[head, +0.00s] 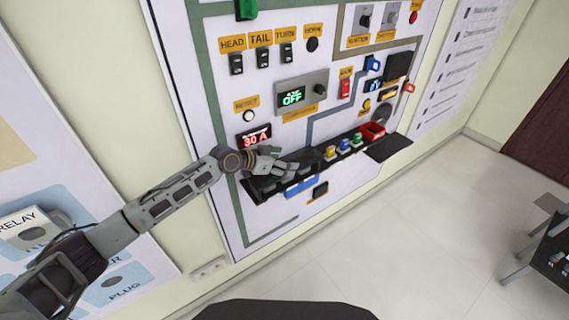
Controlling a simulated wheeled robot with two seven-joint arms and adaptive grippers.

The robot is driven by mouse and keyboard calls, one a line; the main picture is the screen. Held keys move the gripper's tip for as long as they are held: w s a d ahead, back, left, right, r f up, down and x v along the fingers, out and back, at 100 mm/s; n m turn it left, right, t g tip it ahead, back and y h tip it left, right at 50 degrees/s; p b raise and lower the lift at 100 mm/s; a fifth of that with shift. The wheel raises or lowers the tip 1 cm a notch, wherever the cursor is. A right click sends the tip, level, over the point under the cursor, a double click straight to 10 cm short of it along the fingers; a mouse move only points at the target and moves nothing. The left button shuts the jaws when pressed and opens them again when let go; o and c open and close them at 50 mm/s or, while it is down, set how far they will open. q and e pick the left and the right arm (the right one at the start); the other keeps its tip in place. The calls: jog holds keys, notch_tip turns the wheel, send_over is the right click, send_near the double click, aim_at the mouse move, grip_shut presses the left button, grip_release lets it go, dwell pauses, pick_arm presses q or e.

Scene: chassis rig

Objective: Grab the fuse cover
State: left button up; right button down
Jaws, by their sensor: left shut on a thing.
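My left arm reaches in from the left to the wall panel. Its gripper (290,170) is shut at the left part of the black ledge, below the red "30 A" display (255,138). A dark cover-like piece (262,188) lies right at its fingers; I take it for the fuse cover. The fingers and the dark ledge hide the exact grip and part of the piece. My right gripper is not in view.
The ledge holds small yellow, blue and green fuses (344,145) and a red bin (372,131) to the right. A blue strip (302,186) and a black piece (320,190) sit below.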

pick_arm(q)
jog(key=shift+r, duration=0.55)
notch_tip(320, 180, up, 17)
jog(key=b, duration=0.1)
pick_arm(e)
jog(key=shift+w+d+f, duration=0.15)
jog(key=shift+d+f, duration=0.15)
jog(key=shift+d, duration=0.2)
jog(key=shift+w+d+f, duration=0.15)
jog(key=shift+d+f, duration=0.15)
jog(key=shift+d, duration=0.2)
pick_arm(q)
jog(key=shift+f, duration=0.1)
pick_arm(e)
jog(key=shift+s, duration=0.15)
